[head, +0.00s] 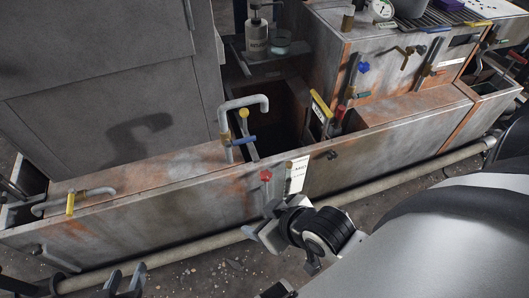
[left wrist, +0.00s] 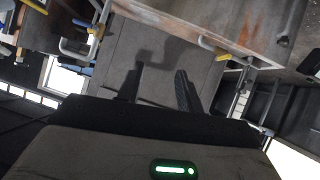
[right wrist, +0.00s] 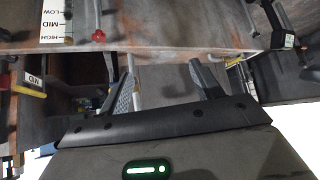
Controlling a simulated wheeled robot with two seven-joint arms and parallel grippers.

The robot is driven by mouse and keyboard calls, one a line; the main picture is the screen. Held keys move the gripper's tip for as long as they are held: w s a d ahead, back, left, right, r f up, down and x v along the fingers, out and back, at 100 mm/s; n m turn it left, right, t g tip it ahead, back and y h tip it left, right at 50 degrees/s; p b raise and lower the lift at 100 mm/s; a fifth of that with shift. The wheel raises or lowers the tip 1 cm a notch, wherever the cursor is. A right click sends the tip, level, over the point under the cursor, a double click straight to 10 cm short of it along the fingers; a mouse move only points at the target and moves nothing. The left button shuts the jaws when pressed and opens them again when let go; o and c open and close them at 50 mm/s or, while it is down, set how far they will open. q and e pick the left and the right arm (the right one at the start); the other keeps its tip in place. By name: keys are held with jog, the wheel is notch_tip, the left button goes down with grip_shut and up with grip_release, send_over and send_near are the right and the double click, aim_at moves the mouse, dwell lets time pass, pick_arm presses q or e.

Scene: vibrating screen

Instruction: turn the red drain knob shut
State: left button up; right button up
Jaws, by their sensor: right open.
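The red knob (head: 266,176) sits on the front wall of the long trough (head: 190,207), left of a white level label (head: 298,174). In the right wrist view the red knob (right wrist: 98,36) is at upper left, beside the label marked LOW, MID and HIGH (right wrist: 57,22). My right gripper (head: 262,220) is below the knob and apart from it; its fingers (right wrist: 162,82) are spread with nothing between them. My left gripper (head: 125,278) is at the bottom left, away from the knob. Its fingers (left wrist: 157,88) are apart and empty.
A pale pipe (head: 205,249) runs along the floor in front of the trough. Bent pipes with yellow (head: 70,204) and blue (head: 243,140) handles stand above the trough. A soap bottle (head: 256,38) stands on a shelf behind. Gravelly floor in front is mostly open.

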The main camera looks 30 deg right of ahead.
jog(key=s+d+f+n+g+h+b, duration=0.1)
jog(key=s+d+f+g+h+b, duration=0.2)
jog(key=f+b, duration=0.55)
jog(key=n+t+b, duration=0.2)
jog(key=n+t, duration=0.6)
jog(key=n, duration=2.3)
send_near(267, 177)
jog(key=shift+h, duration=0.3)
jog(key=b+x, duration=0.3)
jog(key=x, duration=0.4)
jog(key=shift+w+f+b, duration=0.2)
jog(key=shift+b, duration=0.1)
jog(key=shift+w+f, duration=0.15)
jog(key=shift+w, duration=0.35)
pick_arm(q)
jog(key=d+f+t+h, duration=0.2)
jog(key=d+f, duration=0.2)
jog(key=f, duration=0.2)
jog(key=shift+w+h, duration=0.15)
jog(key=shift+h, duration=0.25)
pick_arm(e)
jog(key=shift+w, duration=0.15)
